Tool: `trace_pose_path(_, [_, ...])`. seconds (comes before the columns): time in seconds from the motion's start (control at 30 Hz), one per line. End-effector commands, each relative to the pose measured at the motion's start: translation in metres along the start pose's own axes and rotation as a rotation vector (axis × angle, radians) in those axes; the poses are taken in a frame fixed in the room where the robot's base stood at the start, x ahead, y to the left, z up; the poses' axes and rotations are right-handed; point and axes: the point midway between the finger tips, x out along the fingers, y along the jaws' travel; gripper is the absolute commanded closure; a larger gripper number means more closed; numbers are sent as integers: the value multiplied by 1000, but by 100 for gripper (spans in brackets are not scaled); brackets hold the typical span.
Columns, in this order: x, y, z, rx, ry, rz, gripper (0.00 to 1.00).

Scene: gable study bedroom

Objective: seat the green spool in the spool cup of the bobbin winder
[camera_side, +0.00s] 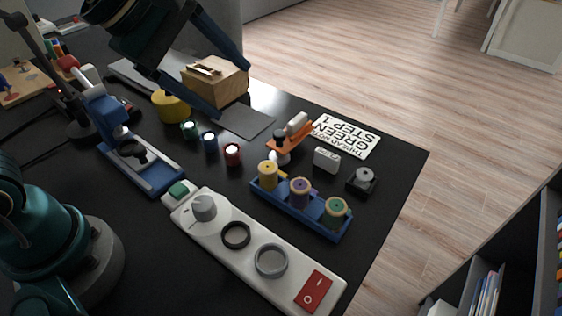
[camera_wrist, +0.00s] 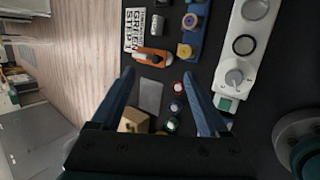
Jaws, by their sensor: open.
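The green spool (camera_side: 335,212) stands upright at the front right end of a blue rack (camera_side: 296,213), beside a purple spool (camera_side: 299,192) and a yellow spool (camera_side: 267,174). The long white bobbin winder (camera_side: 205,231) has a black ring cup (camera_side: 236,235) and a grey ring cup (camera_side: 270,260); both look empty. I cannot tell which is the spool cup. My gripper (camera_side: 232,90) is open and empty, raised at the back, away from the rack and winder. In the wrist view its open fingers (camera_wrist: 158,74) frame a grey mat.
Small green, blue and red pots (camera_side: 232,154) stand behind the rack. An orange clamp-like tool (camera_side: 290,138), a white card (camera_side: 346,137) and a small black holder (camera_side: 362,181) lie near it. A wooden box (camera_side: 216,80) and blue stand (camera_side: 140,165) are further left.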

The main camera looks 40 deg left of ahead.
Motion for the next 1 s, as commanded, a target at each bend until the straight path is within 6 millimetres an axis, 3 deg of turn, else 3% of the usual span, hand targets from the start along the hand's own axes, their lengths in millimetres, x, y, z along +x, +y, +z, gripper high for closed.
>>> trace_pose_path(0.2, [57, 21, 49, -487, -71, -109, 22])
trace_pose_path(0.4, [116, 6, 91, -734, -62, -242, 22])
trace_pose_path(0.53, [145, -17, 108, -730, -37, -319, 22])
trace_pose_path(0.7, [162, -44, 116, -694, -3, -383, 22])
trace_pose_path(1.0, [190, -58, 121, -683, 0, -392, 22])
